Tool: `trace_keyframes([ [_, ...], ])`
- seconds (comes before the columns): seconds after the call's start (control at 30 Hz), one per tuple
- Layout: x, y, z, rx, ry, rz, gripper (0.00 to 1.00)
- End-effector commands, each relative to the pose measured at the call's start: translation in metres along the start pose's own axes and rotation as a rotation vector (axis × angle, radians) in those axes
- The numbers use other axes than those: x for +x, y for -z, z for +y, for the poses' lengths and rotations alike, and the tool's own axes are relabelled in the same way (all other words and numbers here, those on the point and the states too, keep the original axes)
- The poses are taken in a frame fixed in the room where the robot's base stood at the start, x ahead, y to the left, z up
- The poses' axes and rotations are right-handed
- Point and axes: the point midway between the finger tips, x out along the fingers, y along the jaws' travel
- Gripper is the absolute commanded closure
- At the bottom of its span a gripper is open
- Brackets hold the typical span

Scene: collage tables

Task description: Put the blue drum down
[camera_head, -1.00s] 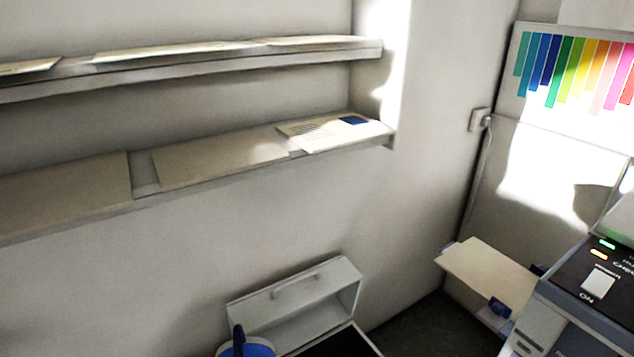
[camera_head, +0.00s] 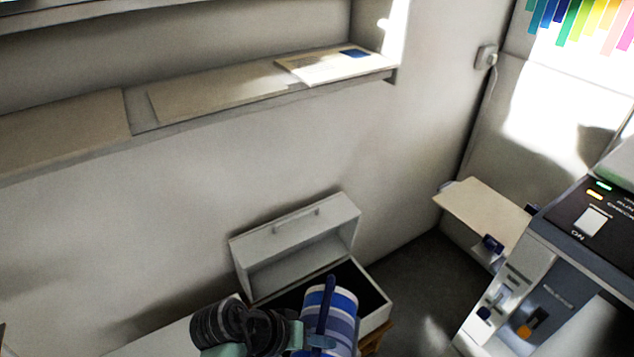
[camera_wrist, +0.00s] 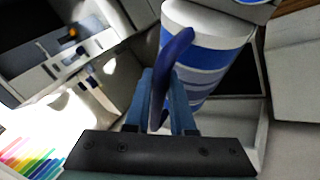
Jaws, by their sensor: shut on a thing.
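The blue drum (camera_head: 344,322) is a cylinder with blue and white bands and a dark blue handle. My gripper (camera_head: 314,342) is shut on its handle, and the drum hangs tilted in the head view. In the wrist view the drum (camera_wrist: 208,48) shows beyond my gripper (camera_wrist: 165,98), with the handle between the fingers. In the head view the drum overlaps the front of an open box (camera_head: 376,318) with a dark inside. I cannot tell whether the drum touches anything below; its lower end is out of frame in the head view.
The box's raised pale lid (camera_head: 298,240) stands behind the drum near the wall. A shelf (camera_head: 160,122) with flat sheets runs along the wall above. A grey machine (camera_head: 560,275) stands at the right, with a pale board (camera_head: 485,212) beside it. Dark floor (camera_head: 425,270) shows between.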

Motion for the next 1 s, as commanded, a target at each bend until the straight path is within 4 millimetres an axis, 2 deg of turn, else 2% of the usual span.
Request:
trace_keyframes([
  [0.03, -0.006, 0.003, 0.004, 0.005, -0.002, 0.009, 1.00],
  [0.23, -0.012, 0.002, 0.009, 0.005, -0.004, 0.011, 1.00],
  [0.57, -0.035, -0.003, 0.027, 0.007, -0.011, 0.014, 1.00],
  [1.0, -0.093, -0.024, 0.064, 0.005, -0.008, 0.012, 1.00],
])
